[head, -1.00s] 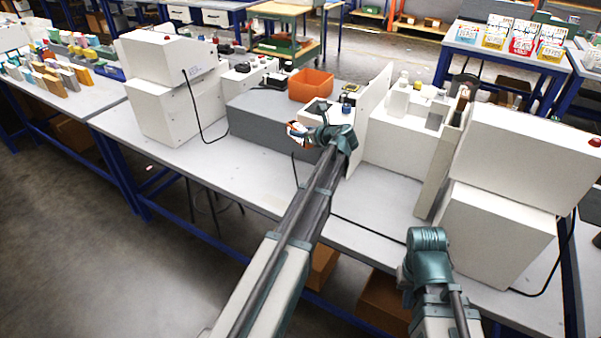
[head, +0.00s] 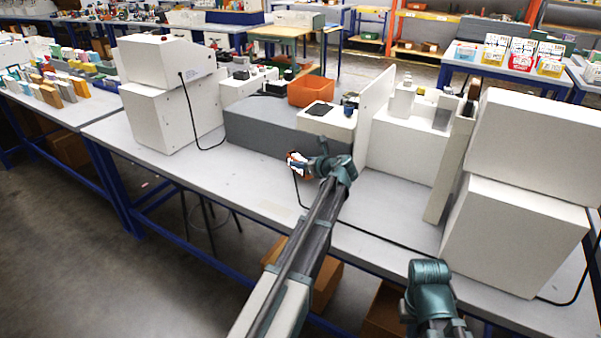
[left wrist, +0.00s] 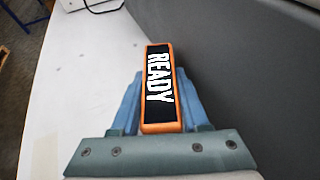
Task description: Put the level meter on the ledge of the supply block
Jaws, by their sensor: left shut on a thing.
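My left gripper (head: 306,165) is shut on a small orange block with a black face reading READY, which I take to be the level meter (left wrist: 160,85). In the head view the meter (head: 297,162) shows small, orange, white and dark, in front of a long grey block (head: 262,138). In the left wrist view it lies lengthwise between the fingers, with a grey wall to its right. I cannot tell for sure which unit is the supply block or where its ledge is. My right arm shows low at the right; its fingers are not visible.
An orange bin (head: 312,90) and a white box with a dark pad (head: 327,117) stand on or behind the grey block. An upright white panel (head: 376,115) stands to their right. White cabinets (head: 520,200) flank both sides. Black cables cross the bench (head: 215,175).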

